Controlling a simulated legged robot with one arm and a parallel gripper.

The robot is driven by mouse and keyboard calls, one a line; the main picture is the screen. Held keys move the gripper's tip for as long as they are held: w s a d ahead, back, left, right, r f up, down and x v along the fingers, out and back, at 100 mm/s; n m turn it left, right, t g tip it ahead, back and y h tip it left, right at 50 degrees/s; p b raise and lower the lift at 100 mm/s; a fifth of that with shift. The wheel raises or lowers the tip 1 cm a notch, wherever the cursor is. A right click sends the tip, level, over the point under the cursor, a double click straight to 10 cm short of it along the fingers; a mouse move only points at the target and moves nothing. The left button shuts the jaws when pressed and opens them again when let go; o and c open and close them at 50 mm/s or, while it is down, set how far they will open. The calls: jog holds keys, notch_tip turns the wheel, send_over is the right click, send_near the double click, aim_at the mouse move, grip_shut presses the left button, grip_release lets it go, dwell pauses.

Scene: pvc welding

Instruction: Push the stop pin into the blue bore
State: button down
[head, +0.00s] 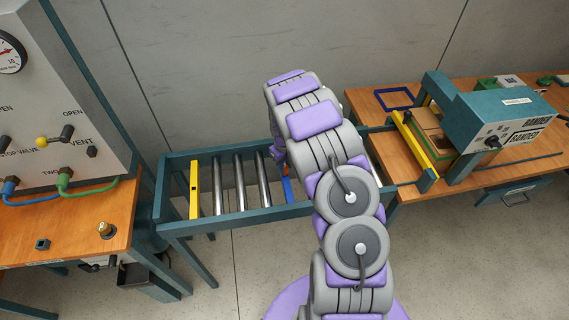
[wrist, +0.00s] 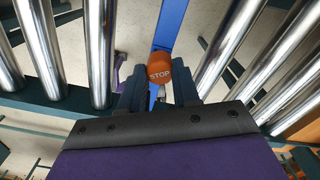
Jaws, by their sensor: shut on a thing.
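In the wrist view the stop pin shows as an orange head (wrist: 168,70) marked STOP. My gripper (wrist: 160,80) is shut on it, with one dark finger on each side. A blue bar (wrist: 171,25) runs between the rollers just beyond and beneath the pin. The blue bar (head: 287,189) also shows in the head view, partly behind my arm. The blue bore is not visible; the pin and fingers cover that part of the bar. I cannot tell whether the pin's tip is in it. In the head view my arm mostly hides the gripper.
The roller conveyor (head: 240,216) has a yellow crossbar (head: 194,190) at its left. A bench with a valve panel (head: 50,110) stands at left. At right a teal bander (head: 505,120) and a yellow bar (head: 413,142) stand on a wooden table (head: 370,110).

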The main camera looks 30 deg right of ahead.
aim_at(285, 167)
jog(key=shift+f, duration=0.7)
jog(key=c, duration=0.7)
grip_release()
jog(key=shift+c, duration=0.2)
jog(key=shift+r, duration=0.1)
notch_tip(285, 167, up, 17)
jog(key=p, duration=0.2)
jog(key=shift+r, duration=0.1)
